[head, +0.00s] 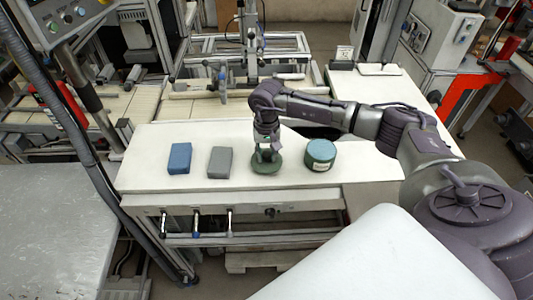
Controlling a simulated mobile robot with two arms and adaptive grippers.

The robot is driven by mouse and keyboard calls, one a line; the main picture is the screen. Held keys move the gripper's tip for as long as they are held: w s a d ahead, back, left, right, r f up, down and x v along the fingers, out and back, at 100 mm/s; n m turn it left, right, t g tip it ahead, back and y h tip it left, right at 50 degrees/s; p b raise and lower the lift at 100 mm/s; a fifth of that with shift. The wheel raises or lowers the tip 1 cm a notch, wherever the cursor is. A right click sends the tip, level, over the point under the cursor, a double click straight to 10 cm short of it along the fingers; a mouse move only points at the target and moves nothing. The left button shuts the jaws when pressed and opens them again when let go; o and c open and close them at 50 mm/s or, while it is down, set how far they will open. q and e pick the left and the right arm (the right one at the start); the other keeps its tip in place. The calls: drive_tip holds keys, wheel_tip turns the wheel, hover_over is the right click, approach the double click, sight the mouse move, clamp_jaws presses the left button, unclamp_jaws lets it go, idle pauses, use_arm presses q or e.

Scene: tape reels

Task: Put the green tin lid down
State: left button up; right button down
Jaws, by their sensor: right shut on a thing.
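The green tin lid (262,168) is a flat dark green disc at the middle of the white table. My right gripper (267,154) points down over it and is shut on it from above. The lid is at or just above the tabletop; I cannot tell whether it touches. A round green tin (320,160) with a blue-green top and a pale label stands just to the right of the lid. The fingertips are small and partly dark against the lid. My left gripper is out of view.
A blue block (180,158) and a grey block (220,162) lie to the left on the white table (148,145). The tabletop is bare between the grey block and the lid. Machines and frames stand behind the table.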

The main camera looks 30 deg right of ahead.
drive_tip(key=shift+f+b, duration=0.45)
drive_tip(key=c, duration=0.9)
unclamp_jaws()
drive_tip(key=shift+r, duration=0.15)
